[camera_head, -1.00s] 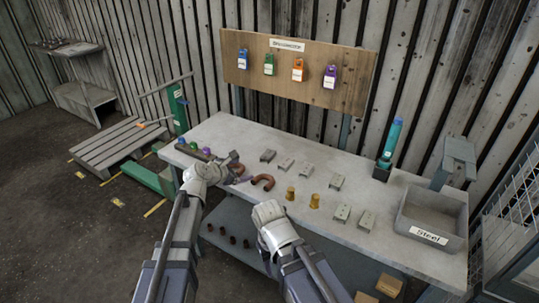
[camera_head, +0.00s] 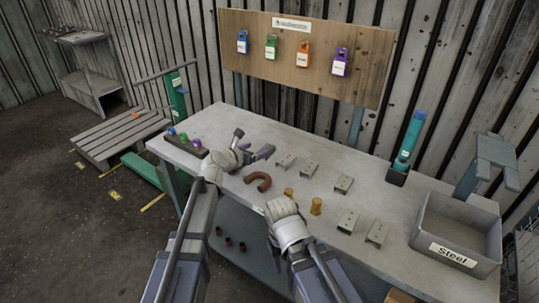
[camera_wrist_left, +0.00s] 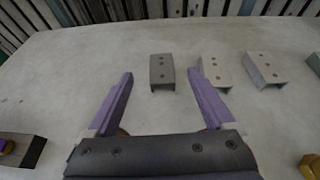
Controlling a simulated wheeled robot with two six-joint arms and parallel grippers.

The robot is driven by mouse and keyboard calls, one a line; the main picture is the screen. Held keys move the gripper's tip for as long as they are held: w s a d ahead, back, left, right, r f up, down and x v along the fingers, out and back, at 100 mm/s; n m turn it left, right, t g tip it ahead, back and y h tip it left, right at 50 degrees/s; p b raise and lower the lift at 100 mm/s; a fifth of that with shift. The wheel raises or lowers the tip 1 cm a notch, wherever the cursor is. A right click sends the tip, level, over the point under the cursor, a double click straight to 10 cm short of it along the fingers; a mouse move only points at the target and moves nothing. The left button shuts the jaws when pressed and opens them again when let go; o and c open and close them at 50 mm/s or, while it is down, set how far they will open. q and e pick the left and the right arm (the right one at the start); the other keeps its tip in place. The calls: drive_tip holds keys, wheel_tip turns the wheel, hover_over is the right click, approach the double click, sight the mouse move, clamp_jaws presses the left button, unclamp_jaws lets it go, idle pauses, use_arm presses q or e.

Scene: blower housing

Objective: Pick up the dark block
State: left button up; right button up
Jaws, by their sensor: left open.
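The dark block (camera_wrist_left: 162,72) is a dark grey piece with small holes in its top. In the left wrist view it lies on the bench just beyond my left gripper (camera_wrist_left: 161,82), between the lines of its two purple fingers and not touching them. The left gripper is open and empty, low over the bench. In the head view the left gripper (camera_head: 252,145) covers the block's area, so I cannot pick the block out there. My right gripper (camera_head: 283,208) is above the front edge of the bench; its fingers are hidden.
Lighter grey brackets (camera_head: 309,169) lie in a row to the right of the block. A brown curved pipe (camera_head: 258,181) and brass pieces (camera_head: 316,206) lie nearer the front. A dark rack with coloured knobs (camera_head: 184,143) is at left, a grey Steel bin (camera_head: 456,235) at right.

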sight(267, 148)
use_arm(q)
drive_tip(key=shift+w+d+f, duration=0.1)
drive_tip(key=shift+w+f, duration=0.1)
drive_tip(key=shift+f, duration=0.4)
drive_tip(key=shift+w+d+b, duration=0.1)
drive_tip(key=shift+w+b, duration=0.05)
drive_tip(key=shift+b, duration=0.15)
drive_tip(key=shift+b+x, duration=0.5)
drive_tip(key=shift+x, duration=0.85)
drive_tip(key=b+x, duration=0.2)
drive_tip(key=x, duration=0.2)
drive_tip(key=shift+f, duration=0.3)
drive_tip(key=shift+w+d, duration=0.3)
drive_tip(key=shift+w, duration=0.05)
use_arm(e)
drive_tip(key=f, duration=0.4)
drive_tip(key=shift+w+d+f, duration=0.2)
drive_tip(key=shift+w+f, duration=0.05)
drive_tip(key=shift+w, duration=0.05)
use_arm(q)
drive_tip(key=shift+s, duration=0.1)
drive_tip(key=shift+c, duration=0.2)
clamp_jaws()
